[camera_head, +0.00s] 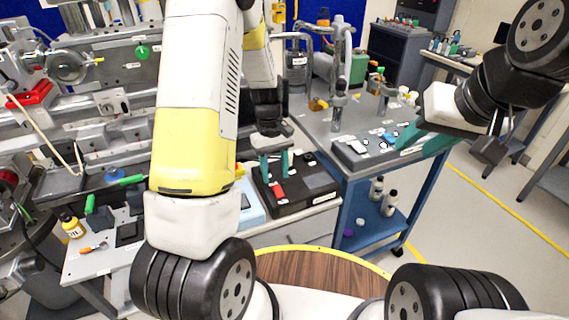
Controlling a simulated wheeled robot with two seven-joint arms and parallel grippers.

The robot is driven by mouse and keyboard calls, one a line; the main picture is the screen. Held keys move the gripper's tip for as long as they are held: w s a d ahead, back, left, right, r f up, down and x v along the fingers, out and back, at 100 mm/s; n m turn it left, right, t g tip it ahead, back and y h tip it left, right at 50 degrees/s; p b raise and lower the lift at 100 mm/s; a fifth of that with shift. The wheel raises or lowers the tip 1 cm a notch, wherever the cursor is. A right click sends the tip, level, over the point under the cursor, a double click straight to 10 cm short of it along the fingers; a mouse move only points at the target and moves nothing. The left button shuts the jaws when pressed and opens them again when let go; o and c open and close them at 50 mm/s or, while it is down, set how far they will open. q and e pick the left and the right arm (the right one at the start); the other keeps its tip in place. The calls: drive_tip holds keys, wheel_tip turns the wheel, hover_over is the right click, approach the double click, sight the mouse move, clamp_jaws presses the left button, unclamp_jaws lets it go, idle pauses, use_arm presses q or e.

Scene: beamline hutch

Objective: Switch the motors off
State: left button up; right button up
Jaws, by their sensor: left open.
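A black control box (301,196) sits on the bench near the picture's middle. It has a red switch (277,190) on its top left and a dark panel on its right. My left gripper (274,167) points down just above this box, its two teal fingers apart and nothing seen between them. The fingers are close above the red switch; I cannot tell if they touch anything. My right gripper (423,143) is over the blue cart at right, its teal fingers apart and empty. Labels on the box are too small to read.
The blue cart (345,212) carries a flat box (352,156) with small coloured parts, posts and a green container (358,66). Rails and optics fill the left. A yellow bottle (72,226) stands at lower left. A round wooden top (310,272) is in front.

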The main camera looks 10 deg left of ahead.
use_arm(q)
drive_tip(key=shift+w+a+r, duration=0.1)
drive_tip(key=shift+w+r, duration=0.1)
drive_tip(key=shift+r, duration=0.9)
drive_tip(key=shift+w+a+r, duration=0.1)
drive_tip(key=shift+w+r, duration=0.05)
drive_tip(key=shift+r, duration=0.95)
drive_tip(key=s+d+r+m+t+h, duration=0.1)
drive_tip(key=s+r+m+t, duration=0.6)
drive_tip(key=s+r, duration=1.2)
wheel_tip(320, 180, up, 3)
drive_tip(key=shift+r+t, duration=0.1)
drive_tip(key=shift+t, duration=0.3)
